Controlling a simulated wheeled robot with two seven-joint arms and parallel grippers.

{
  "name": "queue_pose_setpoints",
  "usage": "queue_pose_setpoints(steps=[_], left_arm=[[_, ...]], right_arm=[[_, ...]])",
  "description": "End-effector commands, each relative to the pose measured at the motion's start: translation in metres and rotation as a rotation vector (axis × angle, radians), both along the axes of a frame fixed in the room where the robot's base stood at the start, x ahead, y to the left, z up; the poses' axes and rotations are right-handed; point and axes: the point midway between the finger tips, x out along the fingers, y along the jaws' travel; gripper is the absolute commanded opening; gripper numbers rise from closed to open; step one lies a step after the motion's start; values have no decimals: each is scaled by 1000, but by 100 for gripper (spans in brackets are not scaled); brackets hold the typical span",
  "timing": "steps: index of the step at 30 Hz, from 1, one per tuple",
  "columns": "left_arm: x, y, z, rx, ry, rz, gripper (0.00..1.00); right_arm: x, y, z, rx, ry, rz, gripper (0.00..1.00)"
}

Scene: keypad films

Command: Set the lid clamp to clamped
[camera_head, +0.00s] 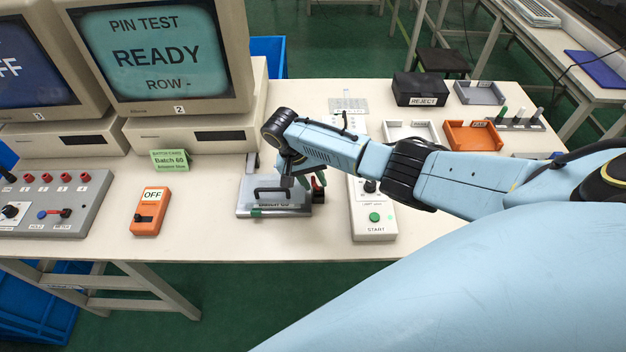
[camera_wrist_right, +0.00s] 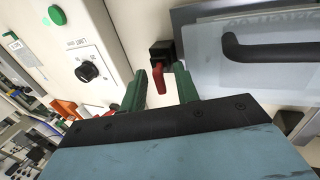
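The lid clamp shows in the right wrist view as a red lever (camera_wrist_right: 160,77) on a small black block (camera_wrist_right: 161,50), beside the grey lid fixture (camera_wrist_right: 205,60). In the head view the fixture (camera_head: 246,204) with its black lid handle (camera_head: 272,191) sits on the bench, and the lid looks down. My right gripper (camera_wrist_right: 161,84) has its two green fingers apart, one on each side of the red lever. A small gap shows, so I see no firm grip. In the head view my right gripper (camera_head: 303,180) hangs over the fixture's right side and partly hides the clamp. My left gripper is not in view.
A control box (camera_head: 374,232) with a black knob and green START button stands just right of the fixture. An orange OFF switch box (camera_head: 150,212) lies left. A monitor (camera_head: 160,60) reads READY. Trays and a black REJECT box (camera_head: 421,89) are at the back right.

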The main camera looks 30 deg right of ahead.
Motion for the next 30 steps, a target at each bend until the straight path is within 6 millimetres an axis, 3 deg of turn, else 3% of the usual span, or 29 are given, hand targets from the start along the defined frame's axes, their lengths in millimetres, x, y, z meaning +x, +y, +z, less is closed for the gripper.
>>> queue_pose_setpoints(steps=[5,12,30], left_arm=[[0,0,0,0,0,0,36],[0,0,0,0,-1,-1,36],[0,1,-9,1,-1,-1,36]], right_arm=[[0,0,0,0,0,0,31],[0,0,0,0,0,0,0],[4,7,-4,-143,89,0,0]])
